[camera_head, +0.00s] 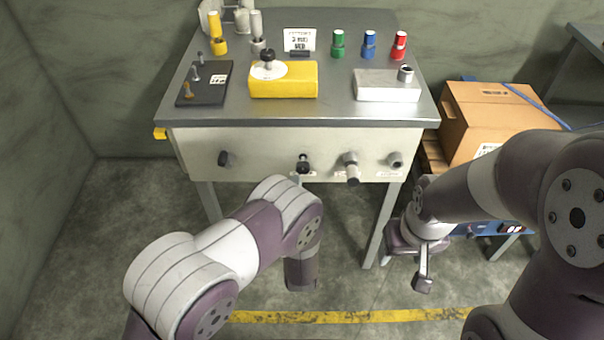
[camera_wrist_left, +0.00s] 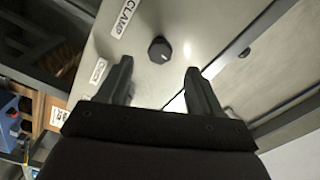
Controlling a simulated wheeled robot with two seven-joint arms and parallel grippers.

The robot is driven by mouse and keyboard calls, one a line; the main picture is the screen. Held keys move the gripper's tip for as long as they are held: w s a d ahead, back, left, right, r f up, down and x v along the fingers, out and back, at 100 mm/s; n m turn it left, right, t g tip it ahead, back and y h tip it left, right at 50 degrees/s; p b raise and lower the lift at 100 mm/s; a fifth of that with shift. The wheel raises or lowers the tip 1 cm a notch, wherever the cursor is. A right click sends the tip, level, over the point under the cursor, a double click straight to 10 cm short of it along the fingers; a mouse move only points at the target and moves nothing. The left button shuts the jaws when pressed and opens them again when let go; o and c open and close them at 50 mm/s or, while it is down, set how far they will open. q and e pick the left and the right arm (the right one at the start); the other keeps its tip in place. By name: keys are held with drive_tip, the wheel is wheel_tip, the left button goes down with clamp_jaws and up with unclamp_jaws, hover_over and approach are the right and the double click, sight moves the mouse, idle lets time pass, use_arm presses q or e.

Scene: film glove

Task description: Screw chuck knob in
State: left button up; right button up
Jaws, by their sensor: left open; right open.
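A row of knobs runs along the bench's front panel (camera_head: 262,150): a black knob (camera_head: 226,158) at left, another black knob (camera_head: 303,163) near the middle, a grey protruding knob (camera_head: 350,167) and a grey knob (camera_head: 396,160) at right. In the left wrist view a black knob (camera_wrist_left: 160,50) lies beyond and between the open fingers of my left gripper (camera_wrist_left: 160,85), untouched. A label beside it reads CLAMP; another seems to read CHUCK. In the head view my left gripper (camera_head: 300,272) is partly hidden by its own arm. My right gripper (camera_head: 422,270) is open and empty, right of the bench leg.
On the benchtop (camera_head: 335,110) stand a yellow block (camera_head: 285,82) with a black knob, a grey block (camera_head: 387,90), a dark plate (camera_head: 205,88) and coloured cylinders. A cardboard box (camera_head: 493,115) is at right. Floor in front is clear.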

use_arm(q)
drive_tip(key=s, duration=0.5)
idle(0.3)
